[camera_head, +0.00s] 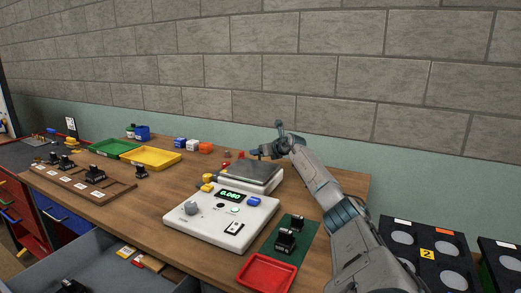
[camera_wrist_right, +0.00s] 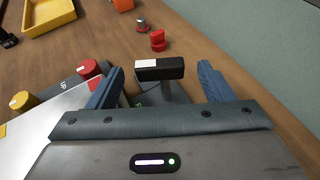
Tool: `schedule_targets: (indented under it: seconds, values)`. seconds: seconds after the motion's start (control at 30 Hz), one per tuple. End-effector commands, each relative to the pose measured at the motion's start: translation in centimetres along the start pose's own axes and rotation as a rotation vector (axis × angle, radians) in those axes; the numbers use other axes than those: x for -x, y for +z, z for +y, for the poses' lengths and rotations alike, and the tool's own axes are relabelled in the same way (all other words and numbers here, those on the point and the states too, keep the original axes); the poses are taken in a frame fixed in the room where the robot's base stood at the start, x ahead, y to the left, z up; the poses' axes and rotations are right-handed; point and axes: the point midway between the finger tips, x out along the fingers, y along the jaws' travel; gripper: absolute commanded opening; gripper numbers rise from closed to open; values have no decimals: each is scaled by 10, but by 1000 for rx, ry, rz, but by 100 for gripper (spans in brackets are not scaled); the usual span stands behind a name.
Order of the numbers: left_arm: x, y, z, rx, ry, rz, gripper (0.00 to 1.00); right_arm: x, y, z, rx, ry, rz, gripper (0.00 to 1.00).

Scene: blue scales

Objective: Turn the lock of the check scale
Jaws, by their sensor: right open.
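The check scale (camera_head: 207,222) is a white unit on the wooden table with a lit green display, a grey knob and a blue button. A grey weighing plate (camera_head: 248,175) stands behind it. My right gripper (camera_head: 267,142) is at the far side of the plate, its arm coming in from the right. In the right wrist view, my right gripper (camera_wrist_right: 161,76) is open, with a black T-shaped handle (camera_wrist_right: 173,69) with a white end between its blue-grey fingers. I see gaps on both sides of the handle. Its base is partly hidden by the gripper. My left gripper is not in view.
A red tray (camera_head: 266,275) and a green mat (camera_head: 296,228) lie right of the scale. Yellow (camera_head: 151,158) and green trays (camera_head: 113,149) sit further left. The wall is behind.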

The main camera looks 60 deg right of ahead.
Motion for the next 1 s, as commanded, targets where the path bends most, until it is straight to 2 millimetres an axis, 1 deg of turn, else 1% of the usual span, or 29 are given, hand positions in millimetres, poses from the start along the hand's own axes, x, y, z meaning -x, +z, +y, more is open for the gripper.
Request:
schedule_targets:
  seconds: [0.1, 0.3, 0.73, 0.93, 0.97, 1.0]
  values:
    - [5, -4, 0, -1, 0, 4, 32, -9, -1, -1, -5, -1, -3, 74]
    - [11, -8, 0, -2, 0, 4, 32, -19, 0, 0, -1, 0, -1, 74]
    - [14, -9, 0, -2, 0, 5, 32, -22, 0, 1, 1, 1, 1, 74]
    - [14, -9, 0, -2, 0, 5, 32, -22, 0, 1, 1, 1, 1, 35]
    - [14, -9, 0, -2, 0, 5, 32, -22, 0, 1, 1, 1, 1, 30]
    - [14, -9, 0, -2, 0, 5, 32, -22, 0, 1, 1, 1, 1, 30]
